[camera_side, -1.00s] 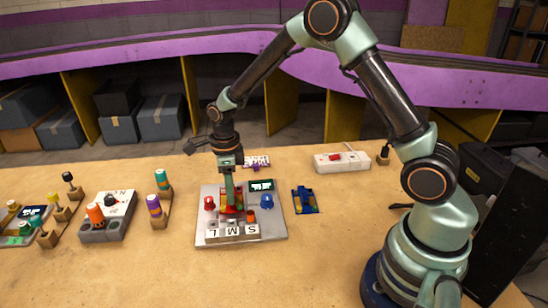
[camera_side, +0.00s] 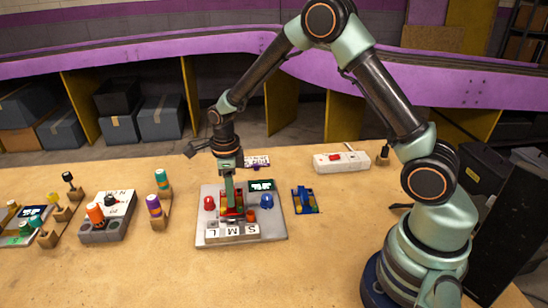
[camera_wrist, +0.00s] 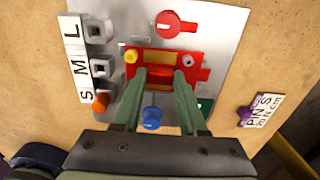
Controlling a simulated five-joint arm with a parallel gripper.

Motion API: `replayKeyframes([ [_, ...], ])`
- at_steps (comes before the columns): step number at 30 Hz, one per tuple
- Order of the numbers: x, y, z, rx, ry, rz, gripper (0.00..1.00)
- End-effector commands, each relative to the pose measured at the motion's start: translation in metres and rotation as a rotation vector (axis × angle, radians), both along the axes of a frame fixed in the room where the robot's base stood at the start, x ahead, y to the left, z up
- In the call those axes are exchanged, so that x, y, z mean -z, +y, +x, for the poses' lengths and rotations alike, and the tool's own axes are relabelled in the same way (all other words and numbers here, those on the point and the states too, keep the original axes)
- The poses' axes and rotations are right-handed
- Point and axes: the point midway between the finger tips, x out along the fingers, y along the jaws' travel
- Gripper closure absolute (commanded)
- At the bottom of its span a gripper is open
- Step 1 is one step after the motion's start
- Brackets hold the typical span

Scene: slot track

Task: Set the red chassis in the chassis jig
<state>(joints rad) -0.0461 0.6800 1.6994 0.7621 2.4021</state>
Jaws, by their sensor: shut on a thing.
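The red chassis (camera_wrist: 187,62) lies between the two green fingers of my gripper (camera_wrist: 165,75) in the wrist view. The fingers are shut on it. It carries a yellow round part (camera_wrist: 131,57) at one corner. In the side view my gripper (camera_side: 231,208) reaches down to the grey plate (camera_side: 273,229), and the chassis is mostly hidden behind the fingers. The chassis is over or on this plate; I cannot tell whether it is seated. The chassis jig is not clearly distinguishable beneath it.
A red knob (camera_wrist: 170,25) and a blue knob (camera_wrist: 151,118) flank the chassis. Sockets with S, M, L labels (camera_wrist: 77,60) and an orange peg (camera_wrist: 100,102) line one side. A blue piece (camera_side: 304,196) stands right of the plate. Peg racks (camera_side: 160,208) stand left.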

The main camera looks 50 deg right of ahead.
Motion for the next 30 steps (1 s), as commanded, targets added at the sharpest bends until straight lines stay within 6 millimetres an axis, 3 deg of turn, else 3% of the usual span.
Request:
replayKeyframes([
  [30,0.0072,0.0001,0.0004,0.000,-0.001,0.000,1.00],
])
